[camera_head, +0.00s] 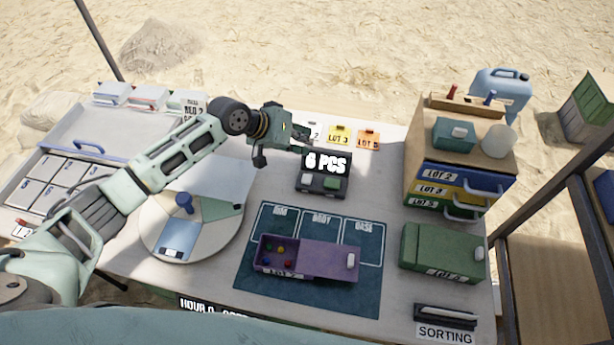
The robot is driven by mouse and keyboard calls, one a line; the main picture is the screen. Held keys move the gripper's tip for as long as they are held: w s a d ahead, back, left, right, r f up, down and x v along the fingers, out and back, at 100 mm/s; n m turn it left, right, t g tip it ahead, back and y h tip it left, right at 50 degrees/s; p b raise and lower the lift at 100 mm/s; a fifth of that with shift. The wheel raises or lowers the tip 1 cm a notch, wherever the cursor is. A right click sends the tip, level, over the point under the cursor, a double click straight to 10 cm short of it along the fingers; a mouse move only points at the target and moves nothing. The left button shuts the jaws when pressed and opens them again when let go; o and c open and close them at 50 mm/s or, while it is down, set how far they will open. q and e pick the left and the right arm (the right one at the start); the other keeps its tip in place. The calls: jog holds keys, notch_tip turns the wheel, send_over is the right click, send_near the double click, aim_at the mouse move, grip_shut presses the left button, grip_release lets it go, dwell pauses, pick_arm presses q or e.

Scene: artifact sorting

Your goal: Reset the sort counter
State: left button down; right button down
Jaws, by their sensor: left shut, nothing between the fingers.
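The sort counter (325,175) stands near the middle of the table. Its black display reads "6 PCS" in white. My left arm reaches in from the left, and my left gripper (300,142) is shut and empty. It is just behind and left of the display's top edge in the picture; whether it touches the counter I cannot tell. My right gripper is not in view.
A purple drawer (325,259) with small coloured pieces lies on the dark sorting mat (360,298). A round turntable (222,235) is at the left. A drawer cabinet (411,165) and a green box (440,247) are at the right. Yellow and orange lot tags (340,134) lie behind the counter.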

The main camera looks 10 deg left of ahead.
pick_arm(q)
jog(key=shift+f, duration=0.15)
jog(key=b, duration=0.7)
send_over(307, 179)
jog(key=w+a, duration=0.1)
jog(key=w, duration=0.1)
notch_tip(307, 179, down, 7)
jog(key=shift+r, duration=0.1)
jog(key=shift+f+b, duration=0.45)
jog(key=shift+f, duration=0.4)
jog(key=shift+f, duration=0.4)
